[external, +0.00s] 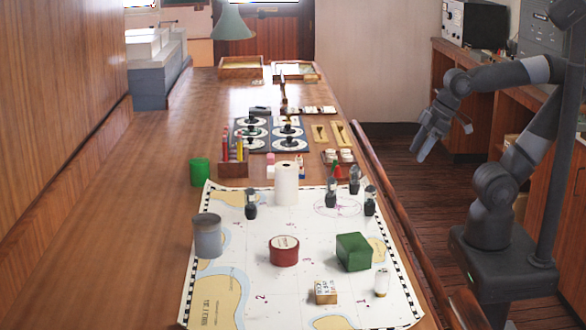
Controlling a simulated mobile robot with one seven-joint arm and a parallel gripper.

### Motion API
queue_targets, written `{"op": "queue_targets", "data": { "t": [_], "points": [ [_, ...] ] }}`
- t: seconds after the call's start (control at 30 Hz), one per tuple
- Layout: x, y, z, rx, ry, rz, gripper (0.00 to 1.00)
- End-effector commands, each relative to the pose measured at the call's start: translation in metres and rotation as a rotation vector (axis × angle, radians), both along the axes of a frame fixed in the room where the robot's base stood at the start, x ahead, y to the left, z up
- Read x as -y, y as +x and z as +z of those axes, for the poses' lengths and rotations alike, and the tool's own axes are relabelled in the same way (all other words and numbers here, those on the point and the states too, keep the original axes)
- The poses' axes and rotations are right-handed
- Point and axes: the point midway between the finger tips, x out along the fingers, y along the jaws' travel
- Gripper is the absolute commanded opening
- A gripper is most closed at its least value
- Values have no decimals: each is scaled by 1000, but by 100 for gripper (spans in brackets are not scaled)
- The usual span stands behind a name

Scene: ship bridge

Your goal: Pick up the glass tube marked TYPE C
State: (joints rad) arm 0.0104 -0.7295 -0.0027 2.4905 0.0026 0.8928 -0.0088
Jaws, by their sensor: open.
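Several small dark-based tubes with glassy tops stand upright on the chart. One tube (251,204) is left of the white roll. Another tube (331,193), a third tube (354,179) and one more tube (370,201) are grouped to the right of the roll. Their markings are too small to read, so I cannot tell which is TYPE C. My gripper (444,143) is open and empty, raised to the right of the table over the floor, apart from all the tubes.
The chart (237,284) also holds a white roll (287,184), grey can (207,236), red tin (284,251), green box (354,251), small labelled box (326,292) and white cylinder (381,282). A raised rail (398,223) edges the table. The table's left side is clear.

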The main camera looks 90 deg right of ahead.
Motion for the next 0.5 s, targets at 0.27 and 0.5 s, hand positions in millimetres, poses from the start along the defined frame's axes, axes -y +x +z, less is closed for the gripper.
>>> {"op": "queue_targets", "data": {
  "t": [0.27,0.5],
  "points": [
    [40,59,-9,-54,8,-72,55],
    [85,105,-27,-87,9,-131,55]
  ]
}}
